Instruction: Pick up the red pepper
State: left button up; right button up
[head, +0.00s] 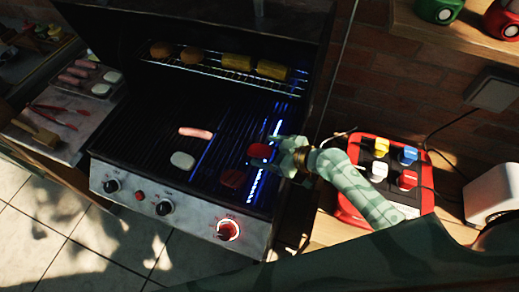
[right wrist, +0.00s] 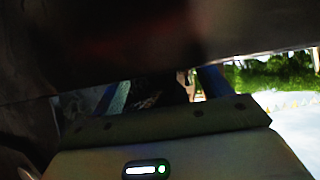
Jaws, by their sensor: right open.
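A red piece (head: 259,151), which looks like the red pepper, lies on the right part of the grill grate (head: 215,148) in the head view. My right gripper (head: 275,150) reaches in from the right and is open. Its tips are right beside the pepper's right side; I cannot tell whether they touch it. In the right wrist view the picture is dark and mostly filled by my own gripper body, and I cannot make out the pepper. My left gripper is not in view.
A darker red piece (head: 233,179), a white piece (head: 182,160) and a sausage (head: 195,132) lie on the grate. An upper rack (head: 215,70) holds corn and round buns.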

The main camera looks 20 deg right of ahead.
jog(key=shift+w+a+f, duration=0.25)
jog(key=shift+w, duration=0.05)
jog(key=c, duration=1.1)
jog(key=shift+r, duration=0.1)
jog(key=shift+c, duration=0.2)
